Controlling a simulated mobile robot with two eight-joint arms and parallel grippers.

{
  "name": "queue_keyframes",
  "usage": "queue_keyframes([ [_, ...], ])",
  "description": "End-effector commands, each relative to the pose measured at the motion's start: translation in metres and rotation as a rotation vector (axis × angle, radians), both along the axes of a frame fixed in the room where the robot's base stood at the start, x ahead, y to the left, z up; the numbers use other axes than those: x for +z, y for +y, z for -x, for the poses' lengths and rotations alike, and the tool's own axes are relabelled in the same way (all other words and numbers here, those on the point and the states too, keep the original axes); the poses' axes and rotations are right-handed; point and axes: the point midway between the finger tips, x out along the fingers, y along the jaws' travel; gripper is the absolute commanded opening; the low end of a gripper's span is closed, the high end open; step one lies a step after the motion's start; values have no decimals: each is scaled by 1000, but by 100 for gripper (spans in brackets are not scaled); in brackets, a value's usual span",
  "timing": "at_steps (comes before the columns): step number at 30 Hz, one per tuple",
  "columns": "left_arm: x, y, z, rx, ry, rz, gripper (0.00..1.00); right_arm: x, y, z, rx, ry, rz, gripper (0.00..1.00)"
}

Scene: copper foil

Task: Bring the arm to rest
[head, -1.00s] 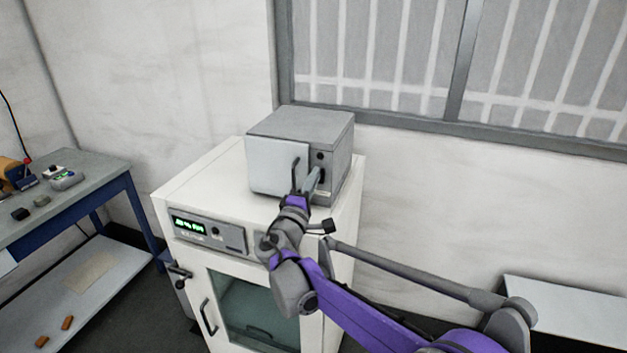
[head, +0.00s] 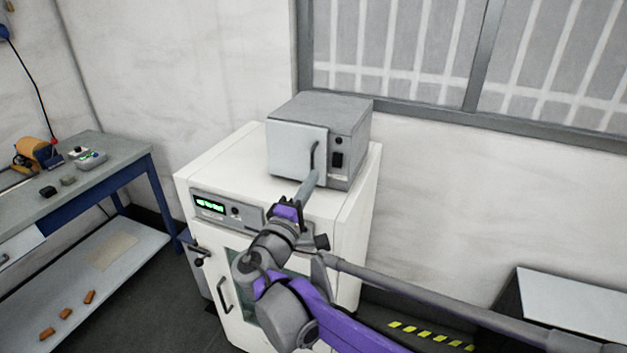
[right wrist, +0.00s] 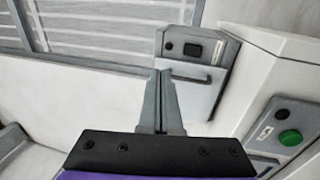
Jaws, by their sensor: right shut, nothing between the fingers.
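My right arm with purple links reaches in from the lower right of the head view. Its gripper (head: 309,184) is shut and empty, with the fingertips in front of the small grey box-shaped unit (head: 345,125). In the right wrist view the closed fingers (right wrist: 160,85) point at that unit, whose door and handle (right wrist: 195,77) show beyond them. I cannot tell from the pictures whether the fingers touch it. The unit's door looks closed. My left gripper is not in view.
The grey unit stands on a white cabinet (head: 225,170) with a lit green display (head: 209,205). A blue-framed workbench (head: 125,175) with small tools stands at the left. A pale-topped table (head: 570,305) is at the lower right. A barred window is behind.

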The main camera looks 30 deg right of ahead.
Motion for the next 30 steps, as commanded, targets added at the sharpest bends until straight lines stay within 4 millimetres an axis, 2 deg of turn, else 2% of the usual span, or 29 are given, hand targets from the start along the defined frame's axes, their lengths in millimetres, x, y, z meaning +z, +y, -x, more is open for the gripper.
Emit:
queue_keyframes([
  [12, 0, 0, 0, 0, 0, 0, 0, -1, -1, 0, -1, 2, -5, 0],
  [16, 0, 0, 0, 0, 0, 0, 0, -17, -12, 13, -17, 29, -86, 0],
  [20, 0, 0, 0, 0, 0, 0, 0, -61, -31, 47, -51, 96, -301, 0],
  [23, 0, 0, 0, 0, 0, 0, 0, -107, -37, 82, -77, 155, -522, 0],
  [26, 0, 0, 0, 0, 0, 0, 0, -152, -31, 118, -95, 202, -749, 0],
  [30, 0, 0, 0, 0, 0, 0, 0, -208, -4, 165, -105, 247, -1070, 0],
])
